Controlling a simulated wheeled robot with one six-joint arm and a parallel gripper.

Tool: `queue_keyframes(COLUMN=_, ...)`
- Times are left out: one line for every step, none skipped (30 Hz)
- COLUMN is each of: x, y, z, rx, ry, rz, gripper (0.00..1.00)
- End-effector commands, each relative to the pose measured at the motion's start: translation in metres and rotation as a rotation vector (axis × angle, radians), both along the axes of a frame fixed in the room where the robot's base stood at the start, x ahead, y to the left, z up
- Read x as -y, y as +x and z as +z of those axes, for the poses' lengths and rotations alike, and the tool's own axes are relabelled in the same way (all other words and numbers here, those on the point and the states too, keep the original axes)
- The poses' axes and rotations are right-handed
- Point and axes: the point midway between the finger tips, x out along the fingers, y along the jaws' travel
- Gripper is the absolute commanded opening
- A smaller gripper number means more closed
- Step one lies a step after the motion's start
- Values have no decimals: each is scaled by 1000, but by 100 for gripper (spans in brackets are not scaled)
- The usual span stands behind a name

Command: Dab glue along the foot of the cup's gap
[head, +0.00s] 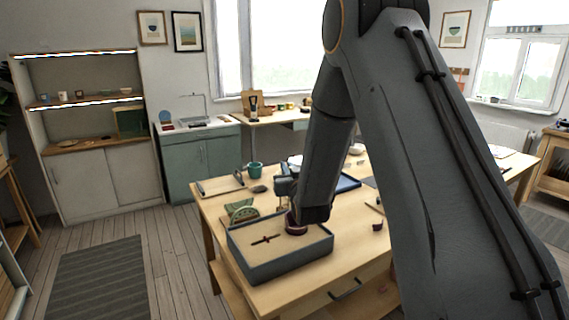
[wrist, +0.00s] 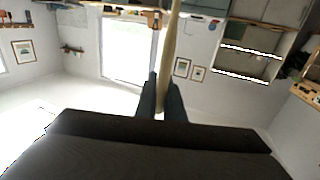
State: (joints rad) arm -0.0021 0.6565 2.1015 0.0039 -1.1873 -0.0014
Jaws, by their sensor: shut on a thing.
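A dark purple cup (head: 296,225) sits at the back of a grey sand tray (head: 280,274) on the table, partly hidden by my arm. Its gap and foot cannot be made out. In the wrist view my gripper (wrist: 162,88) is shut on a pale wooden stick (wrist: 170,45), which points away from the camera; its far end runs out of the frame. In the head view my wrist hangs just above and behind the cup, and the fingers and stick are mostly hidden. No glue can be made out.
A dark cross-shaped piece (head: 266,240) lies on the sand. A green patterned piece (head: 242,211) stands behind the tray, with a teal mug (head: 254,170) farther back. A small purple piece (head: 377,226) lies to the right. A blue tray (head: 347,183) is behind my arm.

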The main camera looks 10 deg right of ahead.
Motion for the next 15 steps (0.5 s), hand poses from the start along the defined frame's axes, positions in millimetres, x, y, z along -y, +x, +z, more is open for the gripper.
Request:
queue_keyframes(x=0, y=0, z=0, rx=0, ry=0, rz=-1, gripper=0)
queue_keyframes(x=1, y=0, z=-1, rx=0, ry=0, rz=-1, gripper=0)
queue_keyframes(x=1, y=0, z=-1, rx=0, ry=0, rz=-2, gripper=0)
queue_keyframes(x=1, y=0, z=-2, rx=0, ry=0, rz=-2, gripper=0)
queue_keyframes(x=1, y=0, z=-3, rx=0, ry=0, rz=-2, gripper=0)
queue_keyframes(x=2, y=0, z=-4, rx=0, ry=0, rz=-3, gripper=0)
queue_keyframes(x=3, y=0, z=-5, rx=0, ry=0, rz=-3, gripper=0)
queue_keyframes(x=3, y=0, z=-7, rx=0, ry=0, rz=-4, gripper=0)
queue_keyframes(x=3, y=0, z=-9, rx=0, ry=0, rz=-4, gripper=0)
queue_keyframes(x=3, y=0, z=-10, rx=0, ry=0, rz=-4, gripper=0)
queue_keyframes(x=3, y=0, z=-12, rx=0, ry=0, rz=-4, gripper=0)
queue_keyframes(x=3, y=0, z=-14, rx=0, ry=0, rz=-4, gripper=0)
queue_keyframes(x=3, y=0, z=-16, rx=0, ry=0, rz=-4, gripper=0)
queue_keyframes(x=3, y=0, z=-19, rx=0, ry=0, rz=-4, gripper=0)
queue_keyframes(x=3, y=0, z=-22, rx=0, ry=0, rz=-4, gripper=0)
